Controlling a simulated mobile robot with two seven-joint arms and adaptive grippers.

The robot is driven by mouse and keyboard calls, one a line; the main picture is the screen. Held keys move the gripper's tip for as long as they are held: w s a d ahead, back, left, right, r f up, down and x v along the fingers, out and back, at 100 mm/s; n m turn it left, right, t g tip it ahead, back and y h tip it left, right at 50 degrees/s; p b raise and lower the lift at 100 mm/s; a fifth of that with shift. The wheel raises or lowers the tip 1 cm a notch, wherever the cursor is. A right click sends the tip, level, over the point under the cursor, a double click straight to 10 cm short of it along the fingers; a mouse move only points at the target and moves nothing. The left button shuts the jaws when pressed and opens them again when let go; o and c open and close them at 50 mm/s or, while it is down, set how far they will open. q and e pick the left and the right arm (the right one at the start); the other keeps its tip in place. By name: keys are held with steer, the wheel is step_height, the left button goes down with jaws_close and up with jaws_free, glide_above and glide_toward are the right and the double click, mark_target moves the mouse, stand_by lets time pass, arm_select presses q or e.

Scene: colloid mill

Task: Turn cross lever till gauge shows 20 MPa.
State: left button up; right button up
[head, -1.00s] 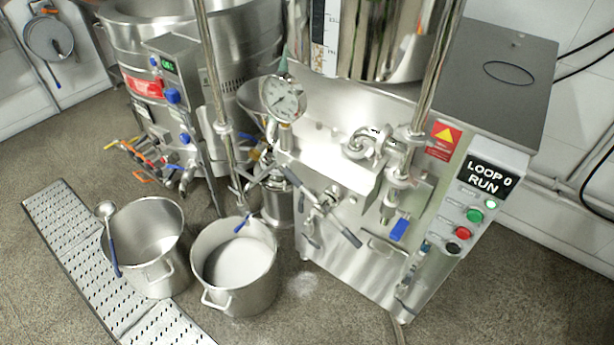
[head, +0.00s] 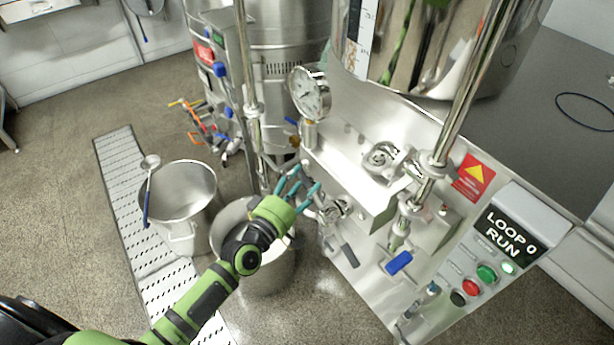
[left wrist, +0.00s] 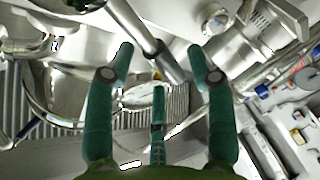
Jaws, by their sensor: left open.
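The round pressure gauge (head: 310,91) stands on the machine's front in the head view; its needle reading is too small to tell. The cross lever (head: 337,208) is on the front below it, with one dark-gripped arm (head: 349,254) pointing down; the rest is partly hidden by my fingers. My left gripper (head: 299,186) is open, its teal fingers at the left side of the lever hub. In the left wrist view, the open fingers (left wrist: 160,62) stand around or in front of a silver rod with a dark grip (left wrist: 166,62); contact cannot be told. My right gripper is not in view.
A steel pot (head: 277,268) stands below my left gripper, another pot (head: 177,184) with a ladle to its left. A blue-handled valve (head: 398,263) and a control panel (head: 480,270) reading "LOOP 0 RUN" are on the right. Floor is open at the left.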

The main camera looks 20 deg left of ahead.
arm_select(q)
steer(key=shift+x, duration=1.2)
steer(key=shift+d, duration=0.1)
jaws_close()
steer(key=shift+s, duration=0.1)
steer(key=m, duration=0.1)
steer(key=s+d+r+m+t, duration=0.1)
steer(key=r+m, duration=0.1)
steer(key=m, duration=0.1)
steer(key=shift+s+d+r+h+b, duration=0.15)
steer(key=shift+d+r+h+b, duration=0.1)
steer(key=shift+d+h+b, duration=0.15)
steer(key=shift+s+d+r+m+t+h, duration=0.3)
steer(key=shift+s+d+r+m+h, duration=0.15)
steer(key=shift+m, duration=0.55)
steer(key=shift+s+d+r+m+t+h, duration=0.3)
steer(key=shift+d+m, duration=0.3)
steer(key=shift+m, duration=0.4)
steer(key=shift+r, duration=0.1)
